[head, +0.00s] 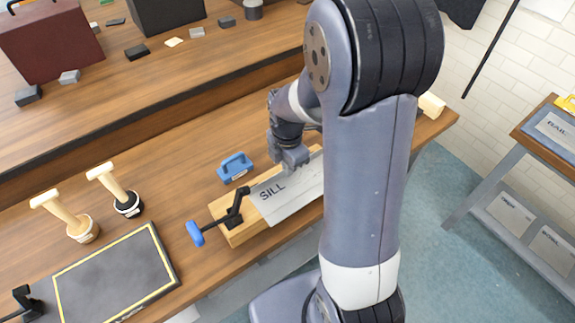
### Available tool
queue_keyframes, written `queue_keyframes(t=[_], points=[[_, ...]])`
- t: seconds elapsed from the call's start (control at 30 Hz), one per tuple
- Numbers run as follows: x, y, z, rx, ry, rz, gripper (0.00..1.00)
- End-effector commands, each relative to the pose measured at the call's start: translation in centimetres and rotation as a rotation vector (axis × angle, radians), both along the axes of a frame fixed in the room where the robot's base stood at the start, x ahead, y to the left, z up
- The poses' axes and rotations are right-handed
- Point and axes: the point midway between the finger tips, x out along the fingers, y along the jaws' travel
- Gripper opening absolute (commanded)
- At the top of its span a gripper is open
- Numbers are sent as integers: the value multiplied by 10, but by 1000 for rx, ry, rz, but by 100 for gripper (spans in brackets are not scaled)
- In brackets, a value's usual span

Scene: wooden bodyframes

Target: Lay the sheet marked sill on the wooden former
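The grey sheet marked SILL (285,196) lies over the wooden former (236,235) or just above it; I cannot tell whether it rests fully on the wood. Pale wood shows at the sheet's left end and along its far side. My gripper (292,162) is at the far edge of the sheet, pointing down. Its fingertips are too small and dark to tell whether they are open or shut on the sheet. My own arm hides the right part of the sheet and former.
A black clamp with a blue handle (195,232) stands at the former's left end. A blue tool (235,167) lies behind the former. Two wooden-handled mallets (66,217) and a yellow-edged black mat (117,277) are at left. A sheet marked RAIL (556,131) lies on the right-hand table.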

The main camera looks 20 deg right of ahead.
Motion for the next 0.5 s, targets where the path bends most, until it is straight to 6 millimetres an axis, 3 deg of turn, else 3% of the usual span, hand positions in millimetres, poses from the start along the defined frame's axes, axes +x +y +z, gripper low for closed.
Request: queue_keyframes(t=[0.13,0.4,0.5], points=[[0,0,0,0,0,0,0],[0,0,0,0,0,0,24],[0,0,0,0,0,0,28]])
